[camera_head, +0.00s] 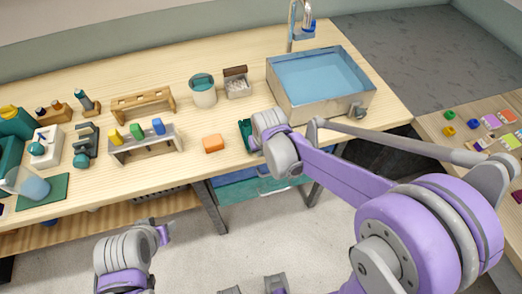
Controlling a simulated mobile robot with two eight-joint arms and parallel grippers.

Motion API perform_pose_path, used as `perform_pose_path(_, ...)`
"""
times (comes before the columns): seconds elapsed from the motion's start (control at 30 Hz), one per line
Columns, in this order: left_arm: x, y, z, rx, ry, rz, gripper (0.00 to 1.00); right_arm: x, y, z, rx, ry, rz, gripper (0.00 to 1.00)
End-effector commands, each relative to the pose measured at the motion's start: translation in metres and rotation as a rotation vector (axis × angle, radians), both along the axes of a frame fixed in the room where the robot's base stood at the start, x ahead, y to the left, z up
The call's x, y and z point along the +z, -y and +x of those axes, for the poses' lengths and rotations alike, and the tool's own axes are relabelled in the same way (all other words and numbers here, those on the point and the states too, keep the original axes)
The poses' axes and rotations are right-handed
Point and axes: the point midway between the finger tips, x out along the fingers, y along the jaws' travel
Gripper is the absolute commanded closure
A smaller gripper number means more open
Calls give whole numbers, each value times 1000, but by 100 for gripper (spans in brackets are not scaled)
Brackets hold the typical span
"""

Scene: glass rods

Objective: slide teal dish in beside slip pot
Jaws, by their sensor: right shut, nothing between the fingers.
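A teal dish (244,131) lies near the front edge of the table, partly hidden behind my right wrist. The slip pot appears to be the white round pot (203,97) with teal contents, standing farther back and to the left of the dish. My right gripper (258,142) is shut and empty, right beside or over the teal dish; its wrist covers most of the fingers, and contact cannot be told. My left gripper (164,235) is low in front of the table, away from the objects, and its fingers are not clear.
A basin of water (356,91) stands to the right, with a tap (300,25) behind. A small box (237,88) stands next to the pot. An orange block (213,144) lies left of the dish. Wooden racks (145,103) stand left. Bare tabletop lies between pot and dish.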

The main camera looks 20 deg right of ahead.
Motion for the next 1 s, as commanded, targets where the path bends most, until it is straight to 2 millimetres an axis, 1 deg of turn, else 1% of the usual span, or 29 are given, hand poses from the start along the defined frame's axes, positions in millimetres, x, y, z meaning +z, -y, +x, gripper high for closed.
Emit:
perform_pose_path(0.07,-1,0,0,0,-1,0,50,0,0,5,0,0,0,100)
perform_pose_path(0.17,-4,0,-1,0,-3,0,50,-1,-1,22,-1,0,0,100)
perform_pose_path(0.3,-9,0,-3,0,-5,0,50,-1,-2,61,-1,0,0,100)
perform_pose_path(0.4,-10,0,-3,0,-6,0,50,-1,-3,86,-1,0,0,100)
perform_pose_path(0.5,-10,0,-3,0,-6,0,50,0,-3,103,-1,0,0,100)
perform_pose_path(0.6,-10,0,-3,0,-6,0,50,0,-4,112,-1,1,0,100)
perform_pose_path(0.67,-10,0,-3,0,-6,0,50,0,-4,114,-1,1,0,100)
perform_pose_path(1.0,-10,0,-3,0,-6,0,50,0,-4,114,0,0,0,100)
